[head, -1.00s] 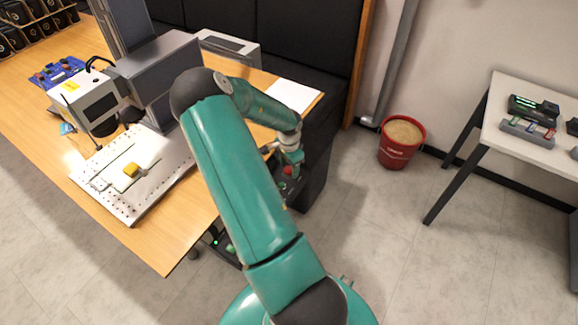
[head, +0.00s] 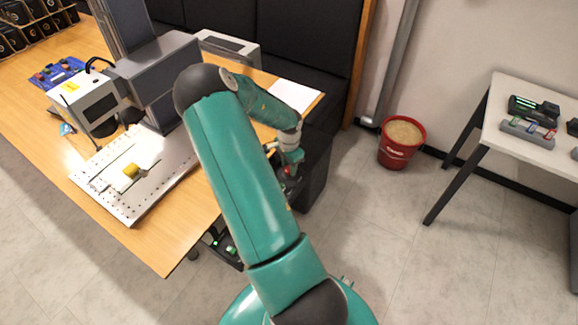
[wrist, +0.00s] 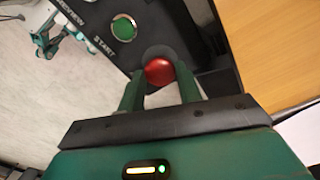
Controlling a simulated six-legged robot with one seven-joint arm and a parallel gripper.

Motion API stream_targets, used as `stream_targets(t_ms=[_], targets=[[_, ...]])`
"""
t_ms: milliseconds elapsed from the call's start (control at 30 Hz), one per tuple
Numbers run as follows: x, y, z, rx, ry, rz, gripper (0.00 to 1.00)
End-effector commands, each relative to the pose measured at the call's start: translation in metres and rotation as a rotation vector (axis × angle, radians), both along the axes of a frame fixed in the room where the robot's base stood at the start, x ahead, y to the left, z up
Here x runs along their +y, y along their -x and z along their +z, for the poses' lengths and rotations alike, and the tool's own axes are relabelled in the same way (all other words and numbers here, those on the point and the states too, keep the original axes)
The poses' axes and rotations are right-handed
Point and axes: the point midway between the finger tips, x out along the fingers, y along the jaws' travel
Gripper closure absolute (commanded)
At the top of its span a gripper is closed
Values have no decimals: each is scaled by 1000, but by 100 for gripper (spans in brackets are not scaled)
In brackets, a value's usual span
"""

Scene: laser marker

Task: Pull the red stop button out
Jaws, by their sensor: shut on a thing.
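The red stop button (wrist: 159,71) is a round red knob on a dark control panel (wrist: 95,28), seen in the wrist view. My gripper (wrist: 160,84) has one green finger on each side of the knob and is shut on it. In the head view the red button (head: 289,171) shows as a small red spot just below my gripper (head: 291,160), beyond the table's right edge. Whether the button is in or out cannot be told.
A green START button (wrist: 124,28) sits on the same panel. The wooden table (head: 150,245) carries a laser marker (head: 165,65) and a perforated plate (head: 118,208). A red bucket (head: 398,155) stands on the floor, with a white side table (head: 500,95) at right.

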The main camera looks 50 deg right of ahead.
Motion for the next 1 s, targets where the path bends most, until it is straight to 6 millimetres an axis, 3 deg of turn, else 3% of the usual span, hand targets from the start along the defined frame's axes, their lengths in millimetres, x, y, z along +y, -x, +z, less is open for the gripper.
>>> stream_targets(t_ms=[167,200,300,667,867,1000], targets=[[-1,-1,3,-5,1,1,100],[-1,-1,3,-5,1,1,58],[-1,-1,3,-4,1,1,43],[-1,-1,8,-4,2,0,43],[-1,-2,40,-6,3,1,43],[-1,-3,72,-7,3,3,43]])
